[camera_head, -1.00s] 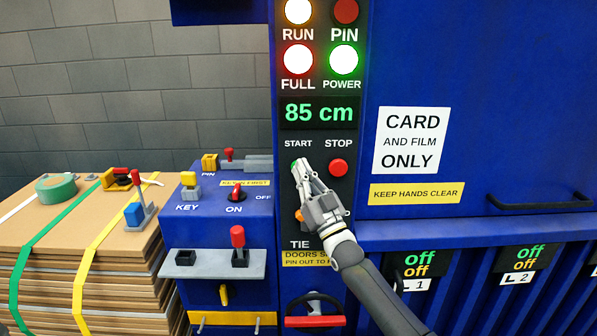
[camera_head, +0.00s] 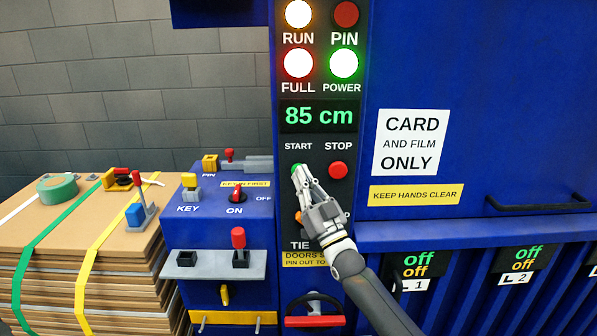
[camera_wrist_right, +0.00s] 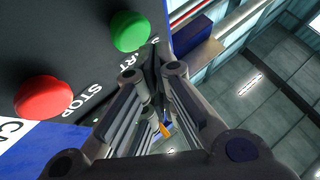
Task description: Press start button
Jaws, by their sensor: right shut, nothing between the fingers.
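The green start button (camera_head: 295,168) is on the dark control panel under the word START, mostly covered by my fingertips in the head view. In the right wrist view the whole green button (camera_wrist_right: 130,31) shows just beyond my fingertips. My right gripper (camera_head: 297,172) is shut and empty, with its tips at the button's lower edge in the head view. I cannot tell whether they touch it. It also shows in the right wrist view (camera_wrist_right: 152,75). My left gripper is not in view.
The red stop button (camera_head: 338,170) is right of START and shows in the wrist view (camera_wrist_right: 43,97). An orange button (camera_head: 299,217) is partly behind my gripper. The display (camera_head: 319,114) reads 85 cm. Strapped cardboard (camera_head: 60,235) and a blue key box (camera_head: 215,220) stand left.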

